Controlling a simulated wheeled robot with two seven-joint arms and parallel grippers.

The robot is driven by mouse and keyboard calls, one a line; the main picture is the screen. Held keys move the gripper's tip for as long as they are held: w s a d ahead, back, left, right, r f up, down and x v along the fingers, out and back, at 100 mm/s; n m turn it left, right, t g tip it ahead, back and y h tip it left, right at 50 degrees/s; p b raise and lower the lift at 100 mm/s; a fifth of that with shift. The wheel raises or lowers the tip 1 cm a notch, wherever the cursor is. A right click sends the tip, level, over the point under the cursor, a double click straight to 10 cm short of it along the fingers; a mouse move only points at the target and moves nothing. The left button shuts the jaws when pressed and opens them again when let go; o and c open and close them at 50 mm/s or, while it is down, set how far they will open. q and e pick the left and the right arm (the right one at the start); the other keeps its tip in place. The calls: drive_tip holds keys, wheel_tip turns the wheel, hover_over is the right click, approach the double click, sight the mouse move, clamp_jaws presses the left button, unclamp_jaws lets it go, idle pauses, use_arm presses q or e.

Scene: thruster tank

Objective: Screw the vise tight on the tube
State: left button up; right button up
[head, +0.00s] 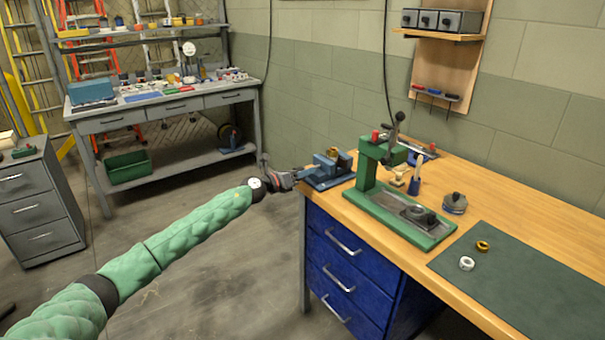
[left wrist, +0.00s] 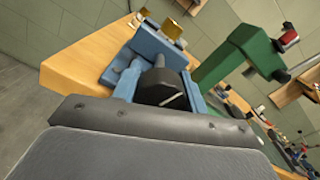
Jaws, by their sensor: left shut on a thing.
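The blue vise (head: 328,170) sits at the left corner of the wooden workbench. It also fills the middle of the left wrist view (left wrist: 152,45). A brass-coloured tube (left wrist: 172,28) shows at the vise's far jaws; whether the jaws touch it I cannot tell. My left gripper (head: 290,179) is at the vise's near, left end, just off the bench edge. It is shut on the vise handle, which is mostly hidden by the gripper. My right gripper is in neither view.
A green press (head: 365,170) stands right of the vise. A dark green mat (head: 530,285) with two small rings lies on the bench's right part. Blue drawers (head: 350,265) are below the bench. The floor left of the bench is clear.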

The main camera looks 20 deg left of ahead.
use_arm(q)
drive_tip(key=o, duration=1)
drive_tip(key=shift+c, duration=0.2)
drive_tip(key=shift+s+a, duration=0.1)
drive_tip(key=b+v, duration=0.1)
drive_tip(key=v, duration=0.6)
drive_tip(key=shift+s+a, duration=0.15)
drive_tip(key=shift+s, duration=0.1)
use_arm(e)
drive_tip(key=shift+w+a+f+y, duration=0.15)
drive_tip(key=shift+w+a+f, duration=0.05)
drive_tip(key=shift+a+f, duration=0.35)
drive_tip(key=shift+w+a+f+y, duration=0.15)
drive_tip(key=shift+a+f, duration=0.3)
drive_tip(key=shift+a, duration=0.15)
use_arm(q)
drive_tip(key=shift+f, duration=0.1)
